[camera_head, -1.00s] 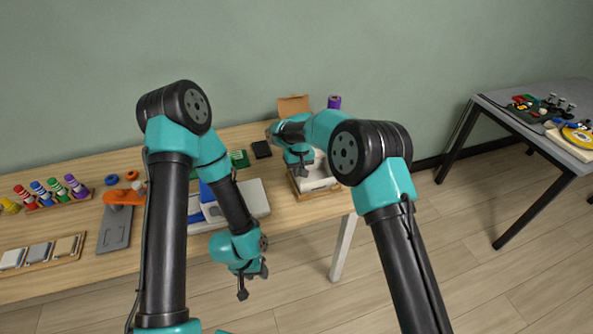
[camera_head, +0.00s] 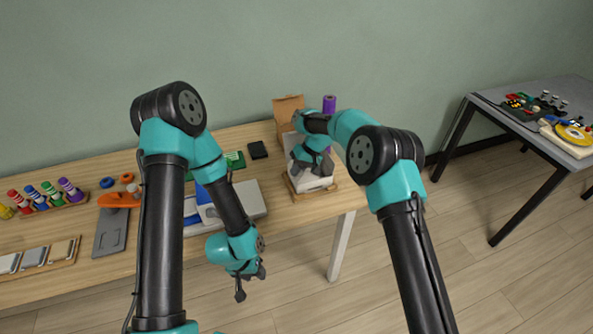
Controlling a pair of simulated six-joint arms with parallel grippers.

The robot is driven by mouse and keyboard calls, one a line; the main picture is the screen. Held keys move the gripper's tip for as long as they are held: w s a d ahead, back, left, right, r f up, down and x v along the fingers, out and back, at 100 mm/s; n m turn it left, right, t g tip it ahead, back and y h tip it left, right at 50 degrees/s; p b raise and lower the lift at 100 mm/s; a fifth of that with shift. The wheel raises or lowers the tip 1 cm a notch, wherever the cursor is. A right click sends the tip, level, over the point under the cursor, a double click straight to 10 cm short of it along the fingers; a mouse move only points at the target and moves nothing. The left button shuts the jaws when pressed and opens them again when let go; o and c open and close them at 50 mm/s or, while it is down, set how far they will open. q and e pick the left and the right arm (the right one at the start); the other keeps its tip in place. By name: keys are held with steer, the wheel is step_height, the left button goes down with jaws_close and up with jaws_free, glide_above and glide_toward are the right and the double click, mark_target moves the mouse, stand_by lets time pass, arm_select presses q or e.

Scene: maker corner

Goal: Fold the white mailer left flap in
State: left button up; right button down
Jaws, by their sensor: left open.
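The white mailer (camera_head: 311,181) lies on a wooden board (camera_head: 309,194) near the right end of the workbench. My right gripper (camera_head: 310,168) is over it, pointing down, and its arm covers much of the mailer. The flaps cannot be made out clearly, nor can I tell whether the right fingers touch it or are open. My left gripper (camera_head: 250,284) is open and empty, hanging in front of the bench's front edge, lower and left of the mailer.
A brown cardboard box (camera_head: 286,105) and purple roll (camera_head: 329,103) stand behind the mailer. A grey-white device (camera_head: 248,197) with blue parts lies to its left, with a small black item (camera_head: 258,150) behind. Colored spools (camera_head: 46,196) stand at far left.

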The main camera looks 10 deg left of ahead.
steer(key=c, duration=1.4)
jaws_free()
steer(key=shift+o, duration=0.2)
steer(key=v, duration=1.7)
steer(key=shift+r, duration=0.2)
